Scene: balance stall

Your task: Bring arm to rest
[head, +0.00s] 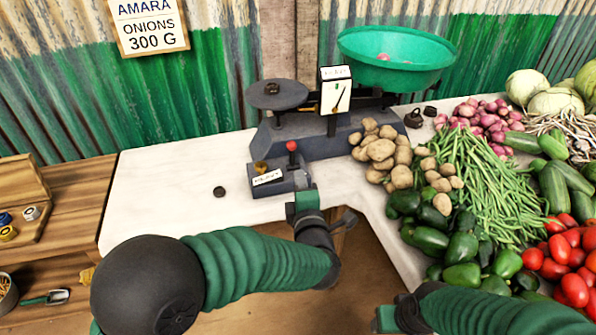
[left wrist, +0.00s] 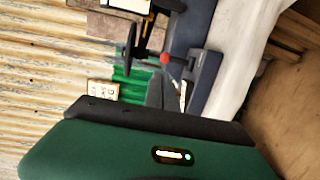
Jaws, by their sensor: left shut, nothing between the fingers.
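The balance (head: 315,138) stands at the back of the white counter, with a dark flat plate (head: 276,92) on its left and a green bowl (head: 405,52) holding a few pinkish onions on its right. The bowl hangs higher in the picture than the plate. In front is a low grey box (head: 278,181) with a red-knobbed lever (head: 292,147); the knob also shows in the left wrist view (left wrist: 165,58). My left gripper (head: 305,203) is shut and empty, just in front of the box's right end; contact cannot be told. My right gripper (head: 386,318) shows only partly at the bottom.
A small black weight (head: 219,191) lies on the clear left part of the counter (head: 160,200). Potatoes (head: 382,150), green beans (head: 475,185), peppers (head: 462,248) and tomatoes (head: 573,265) crowd the right. Two dark weights (head: 414,118) stand beside the balance. A wooden shelf (head: 60,230) is at left.

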